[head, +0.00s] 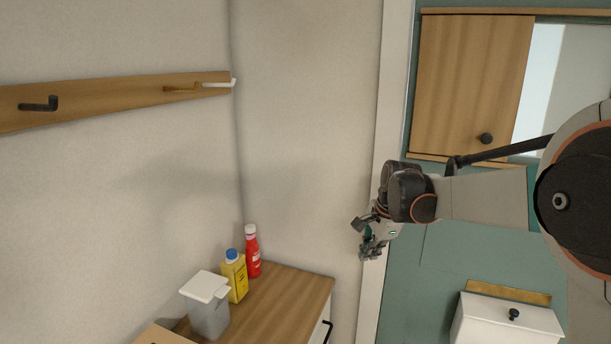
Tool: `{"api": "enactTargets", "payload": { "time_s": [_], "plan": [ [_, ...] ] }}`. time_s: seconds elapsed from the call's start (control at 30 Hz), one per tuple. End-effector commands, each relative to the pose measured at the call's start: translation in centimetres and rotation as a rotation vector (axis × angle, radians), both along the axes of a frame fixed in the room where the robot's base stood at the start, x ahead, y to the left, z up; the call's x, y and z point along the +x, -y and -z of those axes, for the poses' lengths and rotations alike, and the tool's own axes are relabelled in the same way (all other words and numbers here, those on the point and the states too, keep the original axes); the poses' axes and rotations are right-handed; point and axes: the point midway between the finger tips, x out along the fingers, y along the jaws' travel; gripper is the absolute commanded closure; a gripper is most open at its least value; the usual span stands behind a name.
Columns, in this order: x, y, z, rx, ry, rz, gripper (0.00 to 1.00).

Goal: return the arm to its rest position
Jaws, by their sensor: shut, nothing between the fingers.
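My arm reaches in from the right edge of the head view, across the front of the teal wall. My gripper (364,240) is at its left end, in front of the white door frame or trim, and points left. Its fingers are small in the view and look closed, with nothing held. It is apart from the counter and the bottles, in free air.
A wooden counter (283,303) at the lower left bears a red bottle (252,254), a yellow bottle (236,279) and a lidded grey container (208,310). A hook rail (120,95) is on the left wall. A wooden cabinet (470,80) and white box (505,322) are at right.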

Motion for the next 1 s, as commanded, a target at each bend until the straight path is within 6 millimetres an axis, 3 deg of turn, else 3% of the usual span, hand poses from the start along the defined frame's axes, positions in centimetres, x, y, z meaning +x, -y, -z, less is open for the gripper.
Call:
{"api": "enactTargets", "payload": {
  "time_s": [0.2,0.5,0.77,1.0],
  "plan": [
    [-6.5,0.6,-4.0,-0.095,0.091,-0.207,1.00],
    [-15.5,1.4,-6.6,-0.247,0.204,-0.491,1.00],
    [-23.3,2.1,-6.5,-0.396,0.286,-0.735,1.00],
    [-29.8,2.7,-4.5,-0.547,0.347,-0.954,1.00]
  ]
}}
